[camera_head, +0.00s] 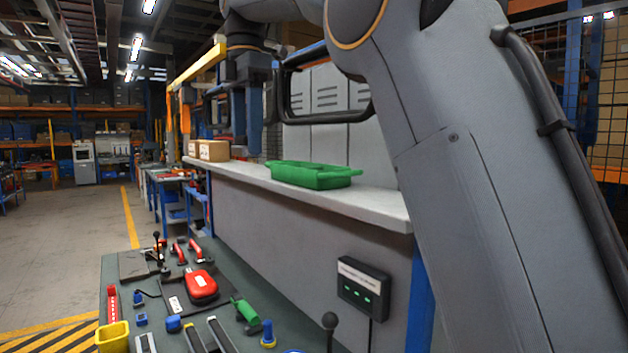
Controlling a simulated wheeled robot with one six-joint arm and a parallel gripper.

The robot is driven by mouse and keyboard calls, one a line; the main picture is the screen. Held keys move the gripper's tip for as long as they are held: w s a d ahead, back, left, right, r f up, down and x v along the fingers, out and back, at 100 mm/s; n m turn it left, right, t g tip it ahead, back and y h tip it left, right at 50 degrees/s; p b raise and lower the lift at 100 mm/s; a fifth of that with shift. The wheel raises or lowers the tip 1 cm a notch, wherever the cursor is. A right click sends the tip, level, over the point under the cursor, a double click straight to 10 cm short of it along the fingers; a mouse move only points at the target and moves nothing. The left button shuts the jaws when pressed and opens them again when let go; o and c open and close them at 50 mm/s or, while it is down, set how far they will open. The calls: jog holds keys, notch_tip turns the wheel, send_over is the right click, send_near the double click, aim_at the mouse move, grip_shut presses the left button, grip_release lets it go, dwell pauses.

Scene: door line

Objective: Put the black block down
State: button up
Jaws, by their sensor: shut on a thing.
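My gripper (247,140) points down at the upper middle, its blue-grey fingers close together. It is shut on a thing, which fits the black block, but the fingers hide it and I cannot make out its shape. The gripper shows in front of the far part of a pale shelf (390,208), above its level in the picture. I cannot tell its exact height over the shelf. My grey arm fills the right side and hides what is behind it.
A green tray (312,176) and cardboard boxes (213,150) stand on the shelf. The dark bench (245,283) below holds a red case (201,286), a yellow bin (112,338) and several tools. A black button box (363,287) is on the panel. Black frames (300,121) show behind the gripper.

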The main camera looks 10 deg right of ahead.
jog(key=w+d+p, duration=0.2)
jog(key=d, duration=0.3)
jog(key=w+d+f+p, duration=0.1)
jog(key=w+d+p, duration=0.1)
jog(key=d, duration=0.4)
jog(key=w+d+p, duration=0.3)
jog(key=d, duration=0.2)
jog(key=shift+w+d+f, duration=0.1)
jog(key=shift+d+f, duration=0.2)
jog(key=shift+d, duration=0.1)
jog(key=shift+f+p, duration=1.05)
jog(key=shift+f, duration=1.6)
jog(key=shift+f, duration=0.15)
jog(key=o, duration=1.1)
